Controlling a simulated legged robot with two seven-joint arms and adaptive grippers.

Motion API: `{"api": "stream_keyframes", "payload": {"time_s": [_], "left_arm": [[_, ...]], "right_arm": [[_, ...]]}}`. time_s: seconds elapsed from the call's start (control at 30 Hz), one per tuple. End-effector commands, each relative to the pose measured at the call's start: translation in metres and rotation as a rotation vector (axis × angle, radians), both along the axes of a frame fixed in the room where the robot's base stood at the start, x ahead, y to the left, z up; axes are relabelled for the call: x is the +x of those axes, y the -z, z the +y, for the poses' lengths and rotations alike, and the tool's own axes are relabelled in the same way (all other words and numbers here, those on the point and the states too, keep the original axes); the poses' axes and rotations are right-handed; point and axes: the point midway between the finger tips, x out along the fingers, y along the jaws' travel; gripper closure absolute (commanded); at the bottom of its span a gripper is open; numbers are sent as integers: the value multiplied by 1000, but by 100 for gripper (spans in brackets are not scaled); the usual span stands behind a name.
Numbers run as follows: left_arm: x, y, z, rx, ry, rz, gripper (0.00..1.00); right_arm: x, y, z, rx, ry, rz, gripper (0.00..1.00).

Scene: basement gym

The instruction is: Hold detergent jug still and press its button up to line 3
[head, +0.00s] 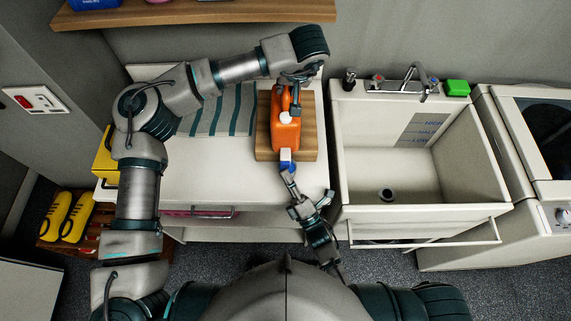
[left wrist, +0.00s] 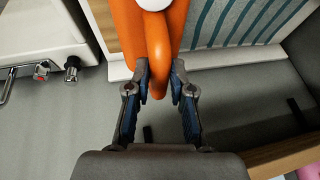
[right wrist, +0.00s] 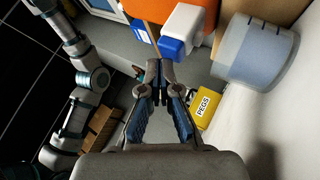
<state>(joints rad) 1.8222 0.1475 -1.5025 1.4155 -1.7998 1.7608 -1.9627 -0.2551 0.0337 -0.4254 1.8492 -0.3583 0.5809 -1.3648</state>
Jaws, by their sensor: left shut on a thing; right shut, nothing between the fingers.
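The orange detergent jug (head: 286,128) lies on a wooden board (head: 263,146) on the white counter, with a white cap (head: 285,117) on its upper face. Its white and blue spout with the button (head: 287,160) points toward me over the counter's front edge. My left gripper (head: 291,82) is shut on the jug's handle at the far end; the left wrist view shows the fingers (left wrist: 161,82) on either side of the orange handle (left wrist: 160,60). My right gripper (head: 288,175) is shut and empty, just below the spout. In the right wrist view the closed fingertips (right wrist: 154,70) are near the blue part (right wrist: 171,47); I cannot tell if they touch.
A white sink (head: 390,190) with level marks on its back wall stands to the right, with a green block (head: 457,87) on its rim. A striped cloth (head: 215,112) lies left of the board. A yellow pegs box (right wrist: 207,106) and a washing machine (head: 545,135) are also in view.

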Motion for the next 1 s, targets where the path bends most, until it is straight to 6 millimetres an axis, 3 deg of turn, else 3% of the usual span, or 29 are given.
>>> {"api": "stream_keyframes", "payload": {"time_s": [0.23,0.7,1.0], "left_arm": [[0,-2,0,-2,-1,-5,100],[0,-3,0,-2,-1,-5,100],[0,-3,0,-2,-1,-6,100]], "right_arm": [[-7,3,0,-3,-1,7,100],[-50,0,1,0,-1,-1,100],[-52,-1,1,0,-1,-3,100]]}}
